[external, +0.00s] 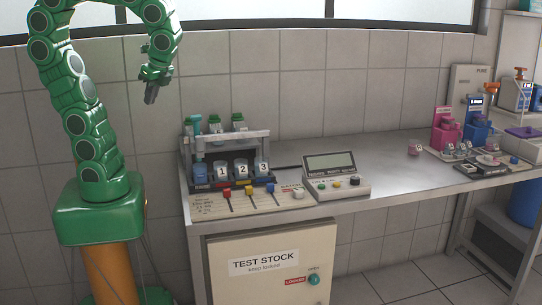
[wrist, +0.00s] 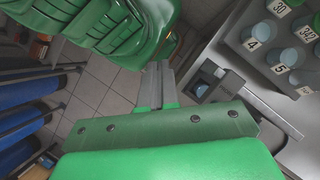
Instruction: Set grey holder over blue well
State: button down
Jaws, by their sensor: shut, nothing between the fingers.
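My gripper (external: 151,96) is shut and empty, raised in the air to the left of the bench rack. Its fingers also show closed together in the wrist view (wrist: 158,76). In the external view, a grey frame (external: 236,135) with a crossbar stands over the dark rack (external: 233,184), which has white labels 1, 2 and 3. A blue container (external: 200,172) sits at the rack's left end. I cannot tell for sure which part is the grey holder or which is the blue well. My gripper is well apart from all of them.
A control box (external: 336,176) with a screen stands right of the rack. Coloured knobs sit on a panel (external: 245,202) in front. Pink and blue stands (external: 476,128) are at the bench's far right. The bench middle (external: 390,165) is clear. The tiled wall is behind.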

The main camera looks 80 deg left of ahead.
aim_at(198, 140)
jog(key=w+d+r+m+t+y, duration=0.1)
jog(key=d+m+t+y, duration=0.5)
jog(key=d+m, duration=0.75)
jog(key=d+r+m+t+y, duration=0.1)
jog(key=d+m+t+y, duration=0.6)
jog(key=m, duration=1.2)
notch_tip(198, 140, down, 15)
jog(key=h, duration=0.1)
jog(key=shift+d, duration=0.35)
jog(key=shift+f, duration=0.1)
jog(key=w+d+x, duration=0.1)
jog(key=w+x, duration=0.1)
jog(key=x, duration=1.1)
jog(key=shift+d, duration=0.25)
